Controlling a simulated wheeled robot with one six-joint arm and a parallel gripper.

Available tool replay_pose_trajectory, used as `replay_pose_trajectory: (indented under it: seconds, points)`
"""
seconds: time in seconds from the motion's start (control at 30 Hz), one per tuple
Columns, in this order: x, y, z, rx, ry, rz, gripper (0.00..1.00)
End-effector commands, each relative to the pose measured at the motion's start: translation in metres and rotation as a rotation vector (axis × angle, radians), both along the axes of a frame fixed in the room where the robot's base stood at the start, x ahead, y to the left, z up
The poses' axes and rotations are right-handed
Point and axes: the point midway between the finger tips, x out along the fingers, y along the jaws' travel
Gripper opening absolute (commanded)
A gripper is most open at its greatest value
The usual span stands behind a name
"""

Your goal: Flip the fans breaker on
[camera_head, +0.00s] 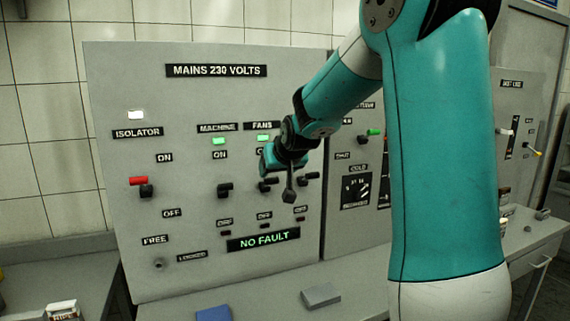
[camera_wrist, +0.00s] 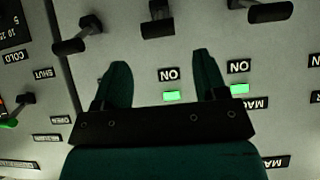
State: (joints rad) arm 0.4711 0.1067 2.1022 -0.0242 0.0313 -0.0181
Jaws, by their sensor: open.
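The fans breaker (camera_head: 268,184) is a small black lever on the grey mains panel, under the FANS label (camera_head: 262,125) and a lit green lamp (camera_head: 263,138). My gripper (camera_head: 267,160) is just above it, partly covering its ON label and the area around the lever. In the wrist view my gripper (camera_wrist: 163,80) is open and empty, its two teal fingers astride an ON label (camera_wrist: 168,74). A lit green lamp (camera_wrist: 172,96) shows between the finger bases. The fans lever (camera_wrist: 157,20) lies beyond the fingertips, apart from them.
The machine breaker (camera_head: 224,189) stands left of the fans one, under its own lit green lamp. Another black lever (camera_head: 307,177) is close on the right. The red-handled isolator (camera_head: 140,184) is farther left. A display (camera_head: 263,240) reads NO FAULT. A grey block (camera_head: 321,296) lies on the bench.

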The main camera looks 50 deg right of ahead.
Motion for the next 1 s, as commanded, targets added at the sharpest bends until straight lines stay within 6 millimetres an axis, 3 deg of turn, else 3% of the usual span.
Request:
replay_pose_trajectory:
  seconds: [0.2, 0.4, 1.0]
  points:
    - [-0.035, 0.016, 0.03, -0.003, -0.005, 0.0, 0.66]
    - [-0.052, 0.025, 0.046, -0.001, -0.002, 0.0, 0.66]
    - [-0.056, 0.027, 0.05, 0.0, 0.0, 0.0, 0.66]
